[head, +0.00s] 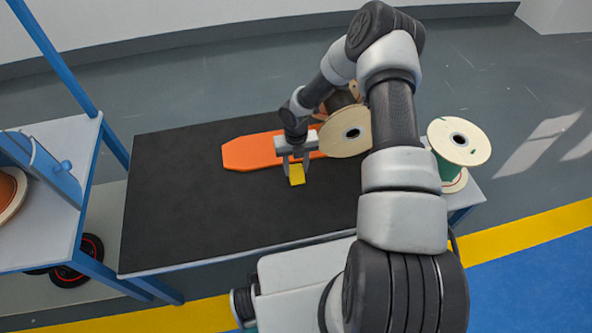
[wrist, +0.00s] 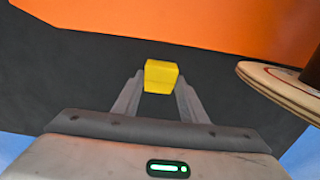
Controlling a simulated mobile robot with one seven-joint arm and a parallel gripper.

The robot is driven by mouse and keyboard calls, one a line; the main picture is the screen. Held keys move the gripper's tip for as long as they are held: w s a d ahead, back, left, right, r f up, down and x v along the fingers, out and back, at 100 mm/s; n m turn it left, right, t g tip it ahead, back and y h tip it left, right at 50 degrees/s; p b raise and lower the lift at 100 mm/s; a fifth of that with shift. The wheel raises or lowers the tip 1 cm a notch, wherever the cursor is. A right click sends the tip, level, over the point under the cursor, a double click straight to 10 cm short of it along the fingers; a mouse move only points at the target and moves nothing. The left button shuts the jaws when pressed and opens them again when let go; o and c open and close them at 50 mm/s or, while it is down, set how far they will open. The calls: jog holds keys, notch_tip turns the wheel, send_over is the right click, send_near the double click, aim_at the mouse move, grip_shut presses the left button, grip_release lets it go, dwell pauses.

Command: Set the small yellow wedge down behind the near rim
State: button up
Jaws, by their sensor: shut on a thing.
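The small yellow wedge (head: 297,175) is between the fingers of my gripper (head: 293,165), above the black table mat. In the wrist view the wedge (wrist: 161,76) sits at the tips of my gripper (wrist: 158,88), which is shut on it. A cable reel with pale round flanges stands on the table just right of my gripper; its near flange (head: 345,134) faces me, and the rim (wrist: 285,85) shows at the right of the wrist view. My arm hides part of the reel. I cannot tell the wedge's exact height above the mat.
An orange board (head: 247,152) lies on the black mat (head: 180,215) behind my gripper, reaching toward the reel. Another reel (head: 459,142) with green cable stands at the table's right end. The left part of the mat is clear. A blue-framed rack (head: 60,215) stands at the left.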

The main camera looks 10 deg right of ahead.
aim_at(296, 169)
notch_tip(296, 169, up, 10)
jog(key=w+a+n, duration=0.2)
jog(key=w+n, duration=0.1)
jog(key=n, duration=1.5)
notch_tip(296, 169, down, 10)
jog(key=shift+s+r+b, duration=0.1)
jog(key=shift+s+b, duration=0.05)
jog(key=shift+b, duration=1)
